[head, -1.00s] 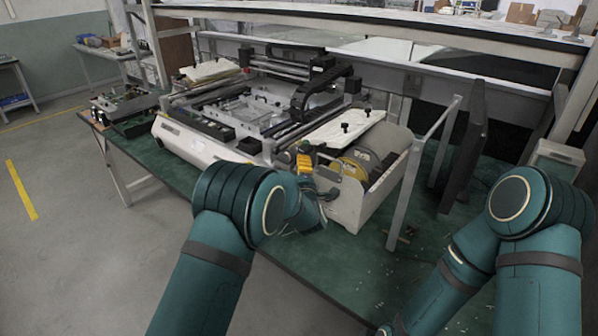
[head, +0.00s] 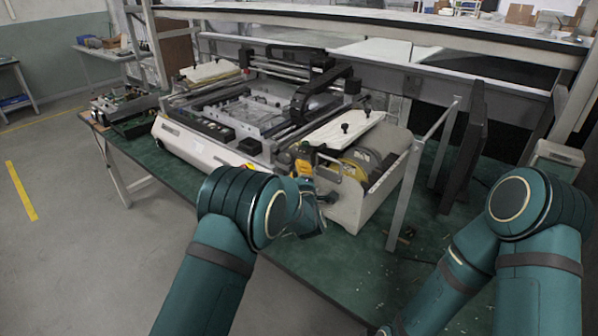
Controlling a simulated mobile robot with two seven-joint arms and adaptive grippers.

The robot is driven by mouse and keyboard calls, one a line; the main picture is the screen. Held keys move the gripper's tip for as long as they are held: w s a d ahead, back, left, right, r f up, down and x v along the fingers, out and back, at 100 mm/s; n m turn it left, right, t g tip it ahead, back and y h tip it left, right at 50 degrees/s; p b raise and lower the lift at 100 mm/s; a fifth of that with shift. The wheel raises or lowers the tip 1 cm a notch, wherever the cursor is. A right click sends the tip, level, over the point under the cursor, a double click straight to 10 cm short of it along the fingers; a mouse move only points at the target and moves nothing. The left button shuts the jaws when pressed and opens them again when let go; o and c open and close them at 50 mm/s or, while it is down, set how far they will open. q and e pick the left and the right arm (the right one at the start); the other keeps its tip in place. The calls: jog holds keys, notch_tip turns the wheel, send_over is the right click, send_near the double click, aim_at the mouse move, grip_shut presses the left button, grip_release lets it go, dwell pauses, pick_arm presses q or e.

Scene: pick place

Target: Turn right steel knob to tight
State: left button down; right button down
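The machine (head: 205,150) sits on the green table. On its right end is a white plate (head: 330,137) with dark upright knobs, one near the front (head: 345,128) and one farther back (head: 367,112). I cannot make out which part is the right steel knob. My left arm reaches to the machine's front right corner.
Yellow and grey reels (head: 352,170) sit in the machine's right end. A grey metal post (head: 405,195) and a dark upright panel (head: 463,150) stand to its right. Circuit boards (head: 125,103) lie at the table's left end. The front right tabletop (head: 345,262) is mostly clear.

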pick_arm(q)
jog(key=c, duration=0.8)
grip_release()
jog(key=shift+o, duration=0.2)
jog(key=v, duration=1.2)
jog(key=shift+a, duration=0.1)
